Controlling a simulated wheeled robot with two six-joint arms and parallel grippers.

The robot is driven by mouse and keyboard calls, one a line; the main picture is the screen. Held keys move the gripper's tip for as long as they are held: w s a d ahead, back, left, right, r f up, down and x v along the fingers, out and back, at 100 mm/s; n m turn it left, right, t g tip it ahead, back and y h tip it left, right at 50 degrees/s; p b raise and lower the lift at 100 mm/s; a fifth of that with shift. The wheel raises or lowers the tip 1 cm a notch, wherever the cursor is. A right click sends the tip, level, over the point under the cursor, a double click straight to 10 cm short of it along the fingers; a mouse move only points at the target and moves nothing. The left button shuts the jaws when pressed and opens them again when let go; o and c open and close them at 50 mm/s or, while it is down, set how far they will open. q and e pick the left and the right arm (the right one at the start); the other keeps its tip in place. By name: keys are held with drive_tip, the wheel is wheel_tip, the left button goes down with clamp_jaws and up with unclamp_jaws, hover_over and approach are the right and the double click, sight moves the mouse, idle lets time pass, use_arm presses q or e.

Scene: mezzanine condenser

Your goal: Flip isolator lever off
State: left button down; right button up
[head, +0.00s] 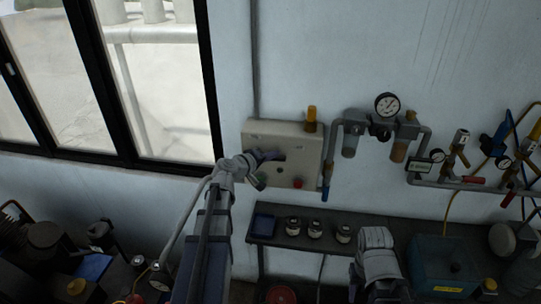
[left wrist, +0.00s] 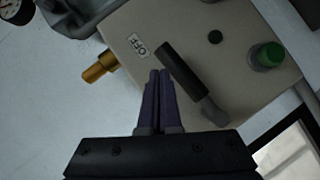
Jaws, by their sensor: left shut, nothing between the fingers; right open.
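The isolator lever (left wrist: 184,69) is a black handle on a grey pivot arm, on the face of a beige control box (head: 258,137). In the left wrist view the handle lies slanted, its free end beside a white OFF label (left wrist: 138,46). My left gripper (head: 277,155) is at the box face in the head view. In the left wrist view its dark purple fingers (left wrist: 159,72) are shut and empty, their tips close beside the handle. I cannot tell whether they touch it. My right gripper is out of sight; only part of my right arm shows.
A dark shelf (head: 375,219) with several jars stands below. A window is at left.

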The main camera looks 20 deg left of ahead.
use_arm(q)
drive_tip(key=shift+d+f, duration=0.15)
drive_tip(key=shift+f, duration=0.1)
idle(0.4)
drive_tip(key=shift+r, duration=0.1)
drive_tip(key=s+d+r+p, duration=0.2)
drive_tip(key=s+r+p, duration=0.6)
drive_tip(key=r+p, duration=0.1)
drive_tip(key=shift+s+r, duration=0.15)
drive_tip(key=shift+s, duration=0.25)
